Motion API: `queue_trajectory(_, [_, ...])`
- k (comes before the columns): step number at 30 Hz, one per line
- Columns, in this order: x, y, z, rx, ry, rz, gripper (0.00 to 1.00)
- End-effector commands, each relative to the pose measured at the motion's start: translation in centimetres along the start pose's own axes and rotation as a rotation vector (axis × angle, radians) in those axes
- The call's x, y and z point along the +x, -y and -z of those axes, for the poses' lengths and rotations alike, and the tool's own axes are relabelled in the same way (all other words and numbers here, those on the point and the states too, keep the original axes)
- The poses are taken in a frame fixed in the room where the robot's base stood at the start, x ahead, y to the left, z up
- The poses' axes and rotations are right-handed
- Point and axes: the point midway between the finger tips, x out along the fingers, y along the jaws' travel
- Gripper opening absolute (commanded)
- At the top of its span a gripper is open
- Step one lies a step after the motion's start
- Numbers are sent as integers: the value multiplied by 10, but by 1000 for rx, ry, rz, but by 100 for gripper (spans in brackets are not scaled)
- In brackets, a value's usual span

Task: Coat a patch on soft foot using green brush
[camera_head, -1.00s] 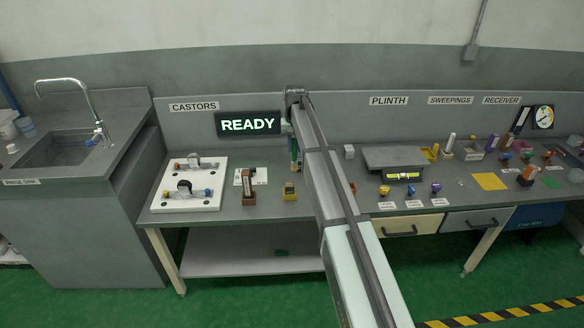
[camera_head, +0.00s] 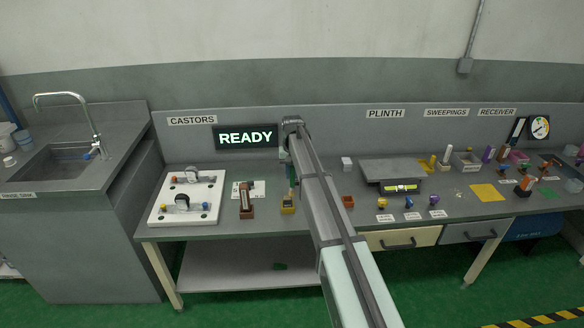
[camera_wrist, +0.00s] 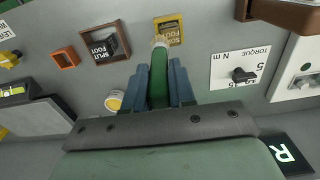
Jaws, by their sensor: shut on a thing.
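My gripper (camera_wrist: 160,82) is shut on the green brush (camera_wrist: 158,88), with one blue finger on each side of it. The brush's pale bristle tip (camera_wrist: 160,41) points at the yellow soft foot block (camera_wrist: 169,29), overlapping its near edge in the wrist view. I cannot tell whether the bristles touch it. In the head view the brush (camera_head: 291,188) hangs upright just above the yellow block (camera_head: 287,207) on the bench. The arm hides part of the bench to the right.
A split foot box (camera_wrist: 104,46), a small orange container (camera_wrist: 65,57) and a white cup with yellow contents (camera_wrist: 114,101) stand nearby. A torque card (camera_wrist: 238,69) lies on the other side. A white castor plate (camera_head: 188,197) is at the left.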

Motion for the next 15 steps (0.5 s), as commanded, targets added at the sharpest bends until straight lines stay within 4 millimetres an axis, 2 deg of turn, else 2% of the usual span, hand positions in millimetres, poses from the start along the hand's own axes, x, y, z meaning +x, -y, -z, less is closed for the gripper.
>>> queue_trajectory(4, [17,0,0,0,1,0,0])
queue_trajectory(15, [17,36,0,-1,-1,0,0])
